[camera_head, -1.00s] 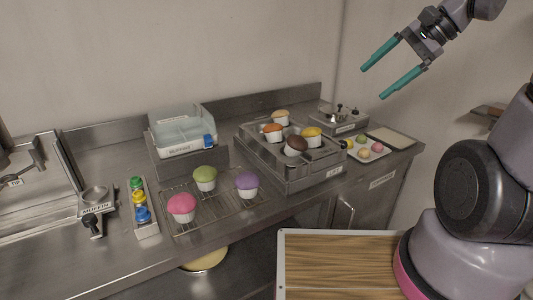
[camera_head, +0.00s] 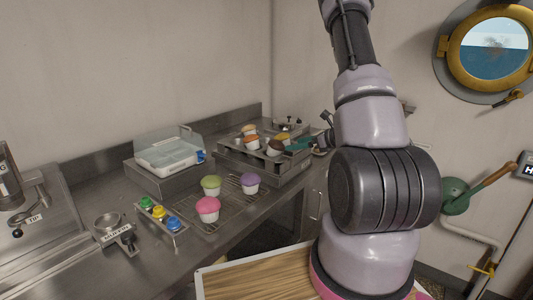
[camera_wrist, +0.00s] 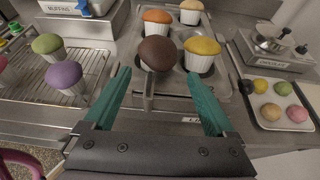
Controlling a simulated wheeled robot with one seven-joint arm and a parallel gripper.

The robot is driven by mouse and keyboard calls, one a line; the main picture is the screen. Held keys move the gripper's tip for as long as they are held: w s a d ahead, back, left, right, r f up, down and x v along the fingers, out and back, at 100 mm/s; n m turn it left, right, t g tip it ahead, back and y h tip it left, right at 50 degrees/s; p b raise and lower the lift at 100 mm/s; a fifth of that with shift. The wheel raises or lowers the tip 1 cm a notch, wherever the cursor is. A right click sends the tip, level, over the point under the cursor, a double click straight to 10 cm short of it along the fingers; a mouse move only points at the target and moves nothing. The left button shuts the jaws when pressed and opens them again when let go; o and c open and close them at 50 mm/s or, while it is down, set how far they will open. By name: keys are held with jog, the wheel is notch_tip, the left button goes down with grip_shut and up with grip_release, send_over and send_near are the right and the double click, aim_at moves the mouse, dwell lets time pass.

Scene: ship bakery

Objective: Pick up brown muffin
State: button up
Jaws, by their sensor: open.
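The brown muffin (camera_wrist: 158,54) has a dark domed top and a white cup. It sits in the near left place of the metal muffin tray (camera_wrist: 178,78). Nothing is held. In the head view the brown muffin (camera_head: 275,147) sits at the tray's near side, and my gripper (camera_head: 301,145) is close by on its right, partly hidden by my arm.
A yellow muffin (camera_wrist: 202,50) stands right beside the brown one, with orange (camera_wrist: 157,18) and tan (camera_wrist: 191,9) muffins behind. Green (camera_wrist: 46,44) and purple (camera_wrist: 64,76) muffins stand on a wire rack at left.

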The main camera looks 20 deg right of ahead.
aim_at(276, 146)
jog(key=x, duration=1)
jog(key=shift+w+a, duration=0.2)
jog(key=shift+a, duration=0.1)
jog(key=shift+c, duration=0.3)
jog(key=shift+r, duration=0.1)
jog(key=c, duration=0.5)
jog(key=shift+c, duration=0.2)
